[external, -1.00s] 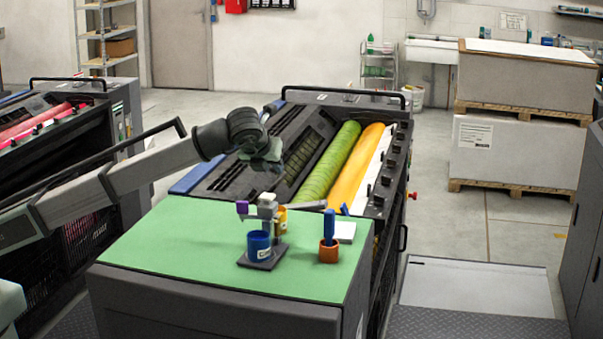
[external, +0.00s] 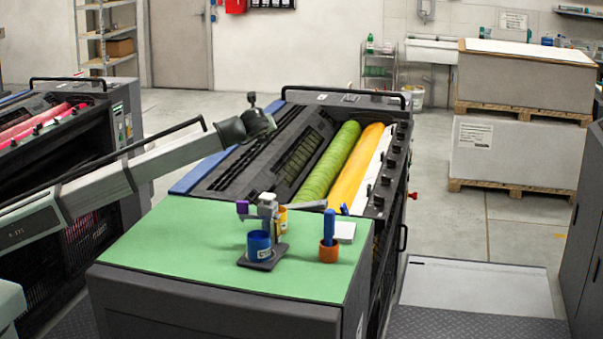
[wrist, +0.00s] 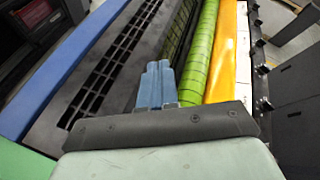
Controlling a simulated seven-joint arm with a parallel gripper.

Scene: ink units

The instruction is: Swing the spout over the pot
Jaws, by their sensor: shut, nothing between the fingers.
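A small grey stand (external: 262,264) sits on the green bench top (external: 180,245). It carries a blue pot (external: 259,243) in front and a yellow pot (external: 282,217) behind, partly hidden. A grey spout head (external: 267,204) tops its post, with a purple knob (external: 242,207) sticking out to the left. Which pot the spout mouth lies over is too small to tell. My gripper (wrist: 158,66) is shut and empty in the wrist view, pointing over the press. In the external view its hand is well above and behind the stand, touching nothing; the fingertips are not clear there.
An orange cup (external: 329,253) with a blue-handled tool (external: 329,227) and a white block (external: 345,231) stand right of the stand. The press with its green roller (external: 330,165) and yellow roller (external: 358,170) lies behind. The bench's left part is clear.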

